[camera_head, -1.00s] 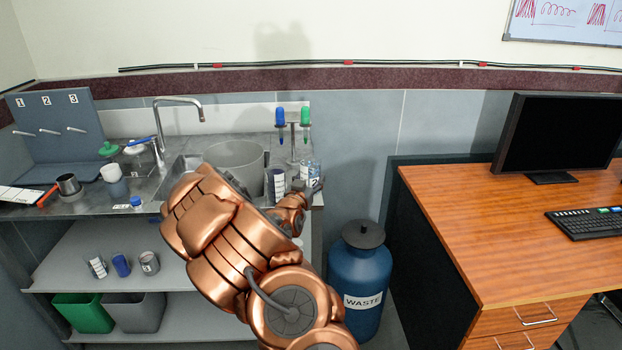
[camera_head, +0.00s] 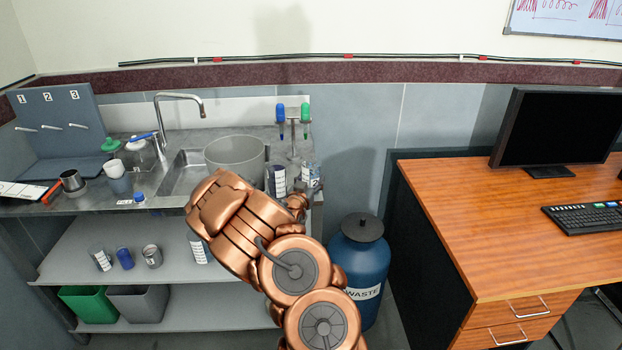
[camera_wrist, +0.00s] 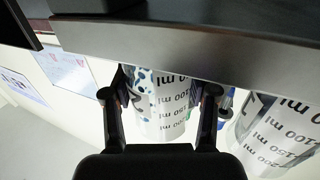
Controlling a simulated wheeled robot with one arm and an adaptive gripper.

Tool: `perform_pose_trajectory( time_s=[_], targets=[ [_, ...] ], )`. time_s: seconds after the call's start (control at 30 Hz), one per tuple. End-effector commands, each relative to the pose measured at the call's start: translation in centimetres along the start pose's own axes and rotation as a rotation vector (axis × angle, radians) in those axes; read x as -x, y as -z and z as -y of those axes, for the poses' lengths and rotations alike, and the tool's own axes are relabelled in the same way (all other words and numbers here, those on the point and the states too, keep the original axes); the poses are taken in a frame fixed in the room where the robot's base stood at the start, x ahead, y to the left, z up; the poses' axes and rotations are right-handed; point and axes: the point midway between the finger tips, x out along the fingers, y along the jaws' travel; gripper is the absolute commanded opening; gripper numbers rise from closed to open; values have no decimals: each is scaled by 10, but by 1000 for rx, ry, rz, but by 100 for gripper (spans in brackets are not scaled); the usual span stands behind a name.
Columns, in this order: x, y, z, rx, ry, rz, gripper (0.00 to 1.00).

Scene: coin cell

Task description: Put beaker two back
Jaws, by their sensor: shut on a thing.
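A clear beaker with a white label (camera_head: 310,173) stands at the right end of the sink counter. Its label appears to carry a 2. A similar labelled beaker (camera_head: 277,182) stands just left of it. The other marked beaker (camera_wrist: 278,132) is close on the right of that view. In the head view my arm hides most of the gripper, and I cannot tell whether the held beaker touches the counter.
A large grey bucket (camera_head: 235,152) is by the sink, left of the beakers. A stand with blue and green pipettes (camera_head: 293,122) is behind them. A blue waste drum (camera_head: 357,268) stands below right. Several vessels sit on the shelf (camera_head: 90,262) below. A metal edge (camera_wrist: 200,48) crosses the wrist view.

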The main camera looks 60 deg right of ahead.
Motion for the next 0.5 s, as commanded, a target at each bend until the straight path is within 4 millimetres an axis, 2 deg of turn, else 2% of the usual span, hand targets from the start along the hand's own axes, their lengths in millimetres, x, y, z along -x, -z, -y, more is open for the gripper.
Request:
perform_pose_trajectory(
  time_s=[0.37,0.4,0.5],
  targets=[
    [0,-4,0,0,-1,0,20],
    [0,-3,0,0,-1,0,61],
    [0,-3,0,0,-1,0,72]
  ],
)
